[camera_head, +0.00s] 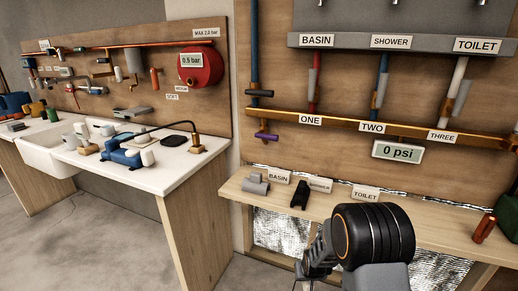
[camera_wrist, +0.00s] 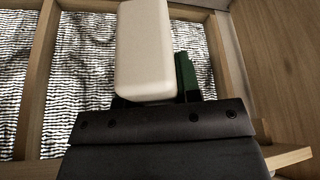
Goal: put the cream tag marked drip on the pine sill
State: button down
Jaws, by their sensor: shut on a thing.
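A cream, round-edged block (camera_wrist: 143,50) is held in my gripper (camera_wrist: 147,101) in the wrist view. No marking shows on its visible face, so I cannot read whether it says drip. The jaws are mostly hidden behind the dark gripper body. The pine sill (camera_head: 425,232) runs along the foot of the right board in the head view. My arm covers part of it, and my gripper's tips and the held block are not clearly visible there.
On the sill stand BASIN (camera_head: 279,177), SHOWER (camera_head: 319,185) and TOILET (camera_head: 366,194) labels, grey pipe clips (camera_head: 256,185), a black clip (camera_head: 300,194) and a copper piece (camera_head: 483,229). A green object (camera_head: 508,212) stands at right. Foil (camera_wrist: 75,65) lies between wooden studs.

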jog(key=w+r+p+v, duration=0.1)
jog(key=w+p+v, duration=0.2)
jog(key=p+v, duration=1.7)
jog(key=shift+r, duration=0.65)
jog(key=shift+s, duration=0.1)
